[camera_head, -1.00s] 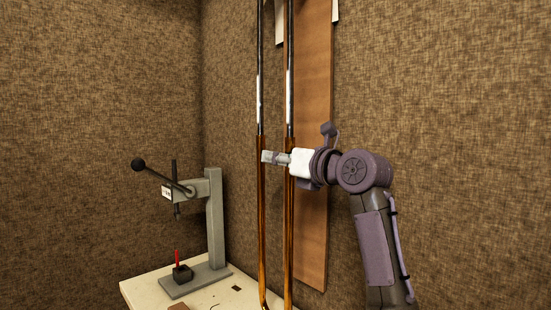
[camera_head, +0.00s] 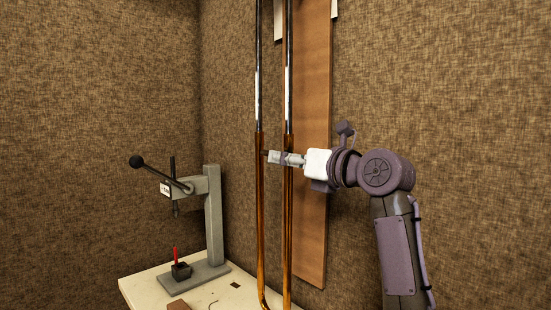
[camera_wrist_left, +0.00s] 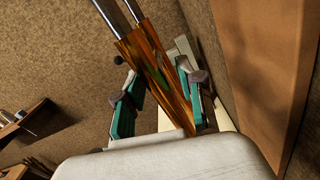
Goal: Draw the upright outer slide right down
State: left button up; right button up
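The upright outer slide (camera_head: 260,210) is a pair of brass-brown tubes in front of the wall. Bright metal inner tubes (camera_head: 258,70) show above its top edge. My left gripper (camera_head: 271,157) is at the slide just below that top edge, its fingertips between the two tubes in the head view. In the left wrist view the brown slide tubes (camera_wrist_left: 155,75) run between the two teal-padded fingers (camera_wrist_left: 160,103). The fingers are spread, with a gap visible on the left finger's side. Contact on the right finger's side is unclear. My right gripper is out of view.
A grey bench press (camera_head: 214,215) with a black-knobbed lever stands on a pale table (camera_head: 135,288) to the left. A wooden board (camera_head: 312,150) hangs on the wall close behind the slide. Open space lies between press and slide.

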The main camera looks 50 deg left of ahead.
pick_arm(q)
jog(key=d, duration=0.8)
jog(key=shift+w, duration=0.45)
jog(key=shift+d, duration=0.1)
